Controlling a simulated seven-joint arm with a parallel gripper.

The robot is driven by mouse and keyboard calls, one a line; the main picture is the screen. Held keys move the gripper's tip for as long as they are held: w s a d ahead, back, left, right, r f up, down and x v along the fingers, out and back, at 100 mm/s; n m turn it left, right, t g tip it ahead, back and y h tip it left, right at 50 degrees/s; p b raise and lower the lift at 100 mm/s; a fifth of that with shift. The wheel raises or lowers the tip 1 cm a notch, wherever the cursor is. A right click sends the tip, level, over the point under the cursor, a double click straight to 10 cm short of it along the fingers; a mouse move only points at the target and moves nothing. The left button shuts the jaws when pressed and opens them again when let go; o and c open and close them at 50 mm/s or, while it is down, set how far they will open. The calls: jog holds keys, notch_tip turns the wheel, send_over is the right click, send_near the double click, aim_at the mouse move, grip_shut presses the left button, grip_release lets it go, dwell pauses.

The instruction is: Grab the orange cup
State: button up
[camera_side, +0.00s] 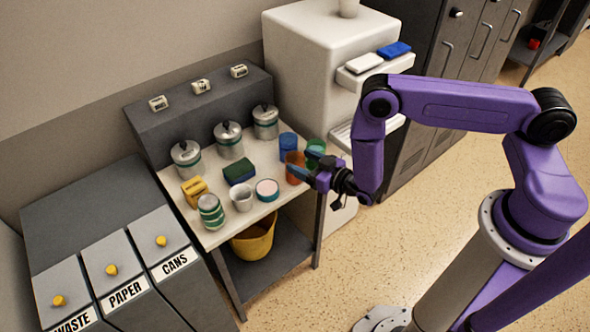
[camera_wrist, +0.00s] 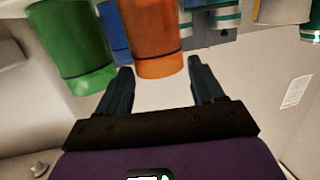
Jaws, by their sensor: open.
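The orange cup (camera_side: 292,158) stands near the right edge of the small white-topped table (camera_side: 238,232), partly hidden behind my gripper in the side view. In the wrist view the orange cup (camera_wrist: 155,38) appears just ahead of and between the fingertips. My gripper (camera_side: 303,163) is open and empty, its two fingers pointing at the cup from the right. In the wrist view my gripper (camera_wrist: 159,66) shows a clear gap between its fingers. I cannot tell whether either finger touches the cup.
A green cup (camera_side: 316,147) and a blue cup (camera_side: 288,141) stand close to the orange one. In the wrist view the green cup (camera_wrist: 72,45) is left of the fingers.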

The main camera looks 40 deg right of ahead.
aim_at(288, 155)
jog(key=shift+x, duration=1.7)
jog(key=c, duration=0.6)
jog(key=shift+c, duration=0.2)
jog(key=shift+r, duration=0.1)
